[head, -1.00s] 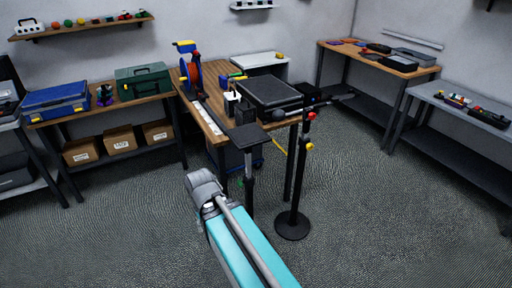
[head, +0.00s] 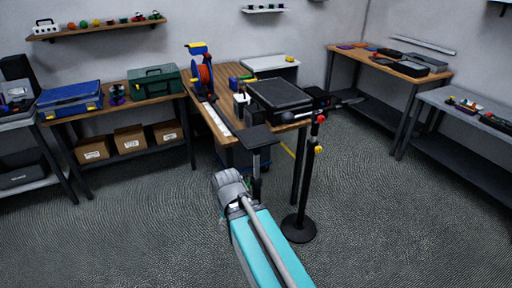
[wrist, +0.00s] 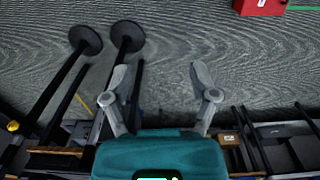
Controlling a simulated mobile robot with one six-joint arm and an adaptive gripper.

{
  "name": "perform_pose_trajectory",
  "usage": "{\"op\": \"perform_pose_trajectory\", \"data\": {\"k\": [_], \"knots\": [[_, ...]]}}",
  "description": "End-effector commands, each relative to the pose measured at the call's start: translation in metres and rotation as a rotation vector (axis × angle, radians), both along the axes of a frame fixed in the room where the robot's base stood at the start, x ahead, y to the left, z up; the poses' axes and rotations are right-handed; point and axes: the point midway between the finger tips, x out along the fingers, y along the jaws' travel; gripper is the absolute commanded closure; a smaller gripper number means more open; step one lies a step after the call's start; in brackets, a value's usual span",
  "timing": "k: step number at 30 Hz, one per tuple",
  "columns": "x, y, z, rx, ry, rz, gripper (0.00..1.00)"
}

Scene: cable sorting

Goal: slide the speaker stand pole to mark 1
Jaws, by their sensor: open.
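The speaker stand appears to be the black stand with a flat square top plate (head: 257,138). Its pole (head: 257,165) stands upright in front of the wooden table, its lower part hidden behind my arm. A second black stand (head: 304,180) has red and yellow knobs and a round base; it stands just to the right. In the wrist view two round bases show at upper left, likely these stands. My gripper (wrist: 158,72) is open there, with nothing between its fingers, and both bases lie left of it. I cannot make out mark 1.
The wooden table (head: 216,123) behind the stands holds a cable reel (head: 203,75) and a black case (head: 280,93). Side benches line the walls. A red box (wrist: 260,6) lies at the top of the wrist view. Open carpet (head: 400,220) is clear on the right.

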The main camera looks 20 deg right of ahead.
Motion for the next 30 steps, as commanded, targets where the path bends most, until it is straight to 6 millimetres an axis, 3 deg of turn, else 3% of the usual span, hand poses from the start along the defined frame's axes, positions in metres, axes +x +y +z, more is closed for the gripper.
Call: {"op": "perform_pose_trajectory", "data": {"k": [5, 11, 21, 30], "knots": [[0.015, -0.012, -0.015, -0.058, 0.002, 0.042, 0.2], [0.049, -0.039, -0.042, -0.205, 0.018, 0.16, 0.2], [0.125, -0.096, -0.083, -0.557, 0.129, 0.442, 0.2], [0.193, -0.137, -0.1, -0.854, 0.315, 0.669, 0.2]]}}
